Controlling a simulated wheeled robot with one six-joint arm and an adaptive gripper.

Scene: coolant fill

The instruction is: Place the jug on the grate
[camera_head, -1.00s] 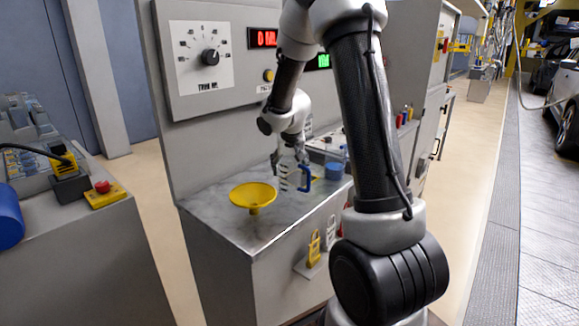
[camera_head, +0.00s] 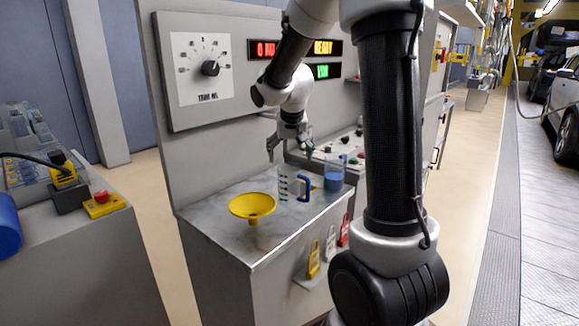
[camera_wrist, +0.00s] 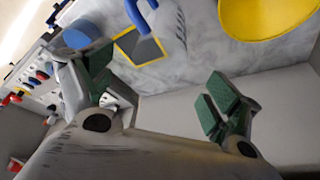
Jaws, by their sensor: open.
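The jug (camera_head: 288,184) is clear with dark measuring marks and a blue handle, and stands upright on the marble counter. In the wrist view its handle (camera_wrist: 139,14) is at the top edge, partly cut off. The grate (camera_wrist: 140,47), a dark square with a yellow border, lies beside the jug on the handle side; I cannot tell whether the jug's base overlaps it. In the head view the grate is mostly hidden behind the handle. My gripper (camera_head: 289,150) is open and empty above the jug, apart from it. Its green pads (camera_wrist: 158,88) are spread wide.
A yellow funnel (camera_head: 252,205) is left of the jug. A blue container (camera_head: 334,176) stands behind and right of it. The wall panel with dial (camera_head: 210,68) rises behind the counter. Padlocks (camera_head: 313,262) hang on the counter's front.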

